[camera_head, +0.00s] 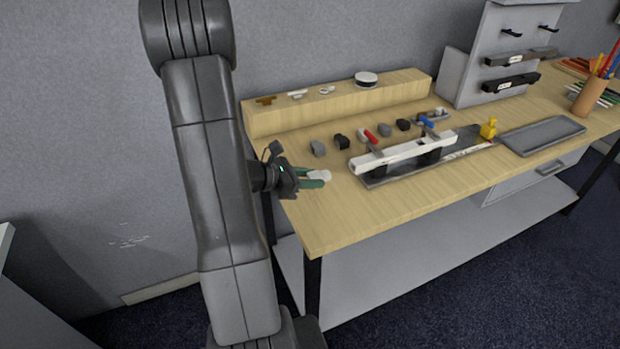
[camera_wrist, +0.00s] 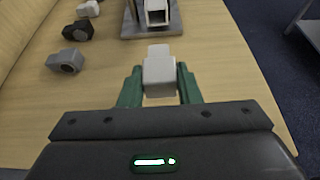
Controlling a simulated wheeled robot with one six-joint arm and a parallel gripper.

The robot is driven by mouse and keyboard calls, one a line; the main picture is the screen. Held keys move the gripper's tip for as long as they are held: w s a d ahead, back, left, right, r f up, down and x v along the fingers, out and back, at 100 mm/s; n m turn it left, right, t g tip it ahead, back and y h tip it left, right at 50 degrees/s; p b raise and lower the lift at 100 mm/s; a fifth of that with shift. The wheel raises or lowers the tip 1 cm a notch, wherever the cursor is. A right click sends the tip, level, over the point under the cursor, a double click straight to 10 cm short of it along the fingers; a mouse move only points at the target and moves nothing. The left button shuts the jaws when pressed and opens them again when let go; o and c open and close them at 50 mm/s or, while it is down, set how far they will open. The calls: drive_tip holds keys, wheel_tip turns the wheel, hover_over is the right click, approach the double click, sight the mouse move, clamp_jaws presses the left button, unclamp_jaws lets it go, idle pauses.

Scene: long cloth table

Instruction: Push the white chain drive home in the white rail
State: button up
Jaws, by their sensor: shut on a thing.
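My gripper (camera_head: 318,179) is shut on the white chain drive (camera_wrist: 159,74), a small white block between the green fingers. The chain drive also shows in the head view (camera_head: 320,175), just above the left end of the table. The white rail (camera_head: 402,151) is a long white bar on a grey base plate (camera_head: 377,183), to the right of my gripper. In the wrist view the open end of the rail (camera_wrist: 157,14) faces the chain drive from the top of the picture. The chain drive and the rail are apart, with a short gap of table between them.
A grey block (camera_wrist: 66,61), a black block (camera_wrist: 78,30) and a white block (camera_wrist: 88,9) stand in a row left of the rail in the wrist view. A wooden ledge (camera_head: 337,104) runs along the back. A grey tray (camera_head: 543,135) lies at the right.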

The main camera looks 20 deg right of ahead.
sight(327, 172)
drive_tip(key=shift+a+b, duration=0.1)
drive_tip(key=shift+b, duration=0.2)
drive_tip(key=shift+w+d+b, duration=0.15)
drive_tip(key=shift+d+b, duration=0.3)
drive_tip(key=shift+d, duration=1)
drive_tip(key=shift+w+d+b, duration=0.15)
drive_tip(key=shift+d+b, duration=0.25)
drive_tip(key=shift+d, duration=1.05)
drive_tip(key=shift+b, duration=0.7)
drive_tip(key=shift+w+d+b, duration=0.1)
drive_tip(key=shift+d+b, duration=0.6)
drive_tip(key=shift+d, duration=1.05)
drive_tip(key=o, duration=1.1)
drive_tip(key=shift+c, duration=0.2)
drive_tip(key=v, duration=1.3)
drive_tip(key=shift+a+r, duration=0.3)
